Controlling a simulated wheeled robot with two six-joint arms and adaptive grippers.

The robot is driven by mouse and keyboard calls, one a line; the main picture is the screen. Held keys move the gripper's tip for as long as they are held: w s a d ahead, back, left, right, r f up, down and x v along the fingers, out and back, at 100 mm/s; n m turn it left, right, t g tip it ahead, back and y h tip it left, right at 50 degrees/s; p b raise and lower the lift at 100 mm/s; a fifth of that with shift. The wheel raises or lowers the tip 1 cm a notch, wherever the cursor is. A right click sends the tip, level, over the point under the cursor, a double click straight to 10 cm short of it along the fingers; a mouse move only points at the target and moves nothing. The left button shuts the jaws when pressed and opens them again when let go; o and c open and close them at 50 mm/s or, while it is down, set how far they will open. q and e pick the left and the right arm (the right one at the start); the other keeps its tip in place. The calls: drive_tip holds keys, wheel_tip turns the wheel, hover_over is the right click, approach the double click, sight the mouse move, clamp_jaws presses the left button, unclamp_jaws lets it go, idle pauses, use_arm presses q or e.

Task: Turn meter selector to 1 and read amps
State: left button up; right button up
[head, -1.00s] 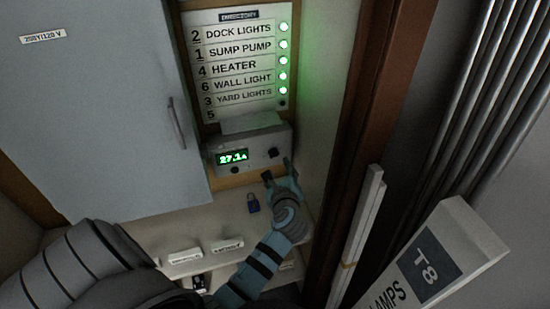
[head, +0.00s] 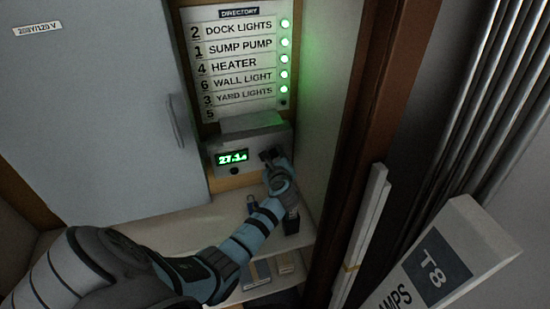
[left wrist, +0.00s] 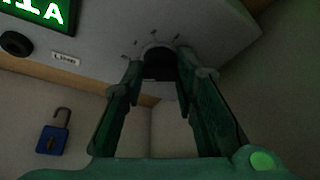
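The meter is a grey box (head: 222,172) below the directory, with a green lit display (head: 232,158) that reads about 27.1 A. My left gripper (head: 272,158) is at the right of the meter's face, over its selector. In the left wrist view the dark selector knob (left wrist: 160,64) sits between the two fingertips of my left gripper (left wrist: 162,78), with tick marks around it. The fingers are spread around the knob and look apart from it. The knob's pointed setting cannot be made out. My right gripper is not in view.
An open blue padlock (left wrist: 53,137) is left of the gripper. The directory (head: 238,65) has several green lamps above the meter. A grey cabinet door (head: 95,110) is at left. A brown post (head: 362,120) and a lamp box (head: 455,255) are at right.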

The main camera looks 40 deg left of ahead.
use_arm(q)
clamp_jaws()
drive_tip(key=shift+d+r+m+g+p, duration=0.15)
drive_tip(key=shift+m+g+p, duration=0.35)
drive_tip(key=shift+p, duration=0.5)
drive_tip(key=shift+w+m+p, duration=0.1)
drive_tip(key=shift+m+p, duration=0.5)
drive_tip(key=shift+w+m+g+y+p, duration=0.1)
drive_tip(key=shift+m+g+y+p, duration=0.2)
drive_tip(key=shift+m+g+y, duration=0.6)
drive_tip(key=shift+m+g, duration=0.2)
drive_tip(key=shift+m, duration=0.5)
drive_tip(key=o, duration=1)
unclamp_jaws()
drive_tip(key=shift+c, duration=0.2)
